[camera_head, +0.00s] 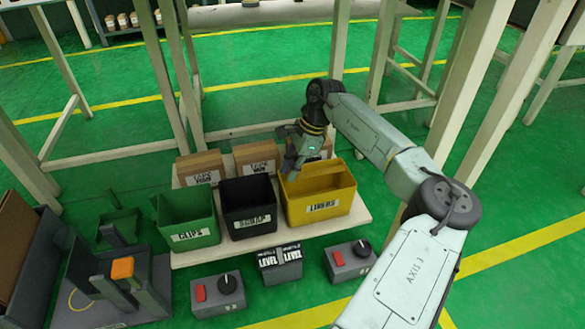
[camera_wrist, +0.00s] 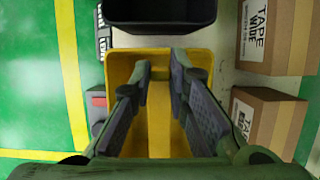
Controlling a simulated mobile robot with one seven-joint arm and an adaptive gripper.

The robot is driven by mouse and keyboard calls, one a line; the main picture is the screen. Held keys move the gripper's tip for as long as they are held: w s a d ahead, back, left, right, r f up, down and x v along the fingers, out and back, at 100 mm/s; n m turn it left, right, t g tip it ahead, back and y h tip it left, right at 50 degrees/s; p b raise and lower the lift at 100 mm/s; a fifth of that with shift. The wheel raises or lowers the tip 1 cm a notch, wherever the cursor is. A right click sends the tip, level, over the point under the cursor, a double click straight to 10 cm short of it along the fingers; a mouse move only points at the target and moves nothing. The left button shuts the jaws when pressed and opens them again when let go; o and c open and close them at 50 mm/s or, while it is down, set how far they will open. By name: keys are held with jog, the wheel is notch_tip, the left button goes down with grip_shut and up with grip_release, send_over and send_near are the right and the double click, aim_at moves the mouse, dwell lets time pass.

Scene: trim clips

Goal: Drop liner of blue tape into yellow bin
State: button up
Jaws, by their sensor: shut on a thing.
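The yellow bin (camera_head: 346,204) stands at the right end of the row of bins on a pale board, its front label reading LINERS. My gripper (camera_head: 291,167) is over the bin's left rear part, pointing down. In the wrist view the yellow bin (camera_wrist: 118,68) lies below my gripper (camera_wrist: 160,73), with the fingertips over its opening. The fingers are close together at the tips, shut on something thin. I take it to be the liner, but its shape and colour cannot be made out. No blue tape roll can be recognised in either view.
A black SCRAP bin (camera_head: 248,211) is left of the yellow bin, and a green CLIPS bin (camera_head: 187,221) is farther left. Cardboard boxes (camera_head: 200,168) stand behind. Switch boxes (camera_head: 349,262) and a grey fixture (camera_head: 118,285) are in front. Table legs surround the area.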

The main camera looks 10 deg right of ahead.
jog(key=shift+f, duration=0.25)
jog(key=o, duration=0.9)
jog(key=v, duration=1.2)
jog(key=shift+s, duration=0.1)
